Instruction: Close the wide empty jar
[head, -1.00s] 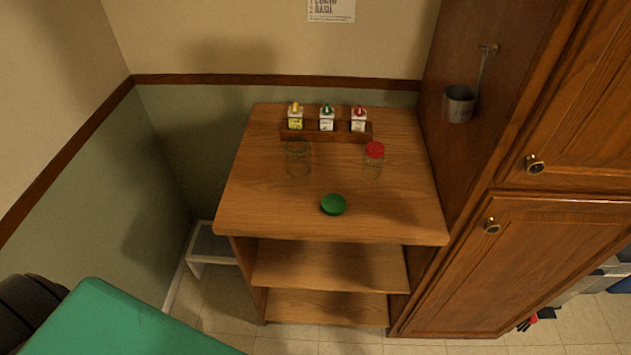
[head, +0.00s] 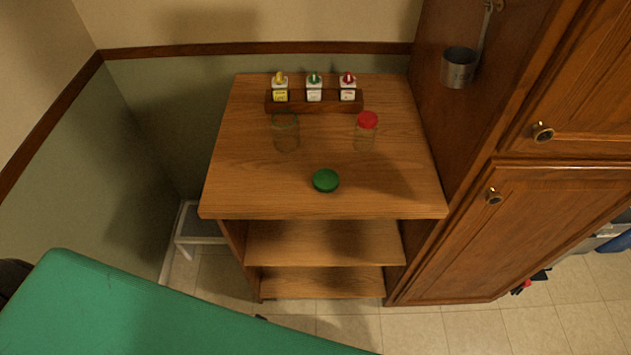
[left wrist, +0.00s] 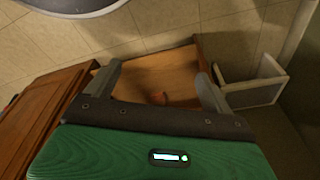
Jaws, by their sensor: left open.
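A wide, clear, lidless jar (head: 285,134) stands upright on the left part of the wooden shelf top in the head view. A green lid (head: 325,180) lies on the same top, nearer its front edge and right of the jar. A narrower clear jar (head: 364,136) with a red lid (head: 367,119) stands to the right. My left gripper (left wrist: 160,82) shows in the left wrist view with its two fingers spread apart and nothing between them. It is away from the jar and the lid. My right gripper is not in view.
A wooden rack (head: 315,104) with several small bottles stands at the back of the top. A tall wooden cabinet (head: 550,230) borders the right side. A metal cup (head: 458,68) hangs on its side. A white step stool (head: 200,222) stands on the floor at left.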

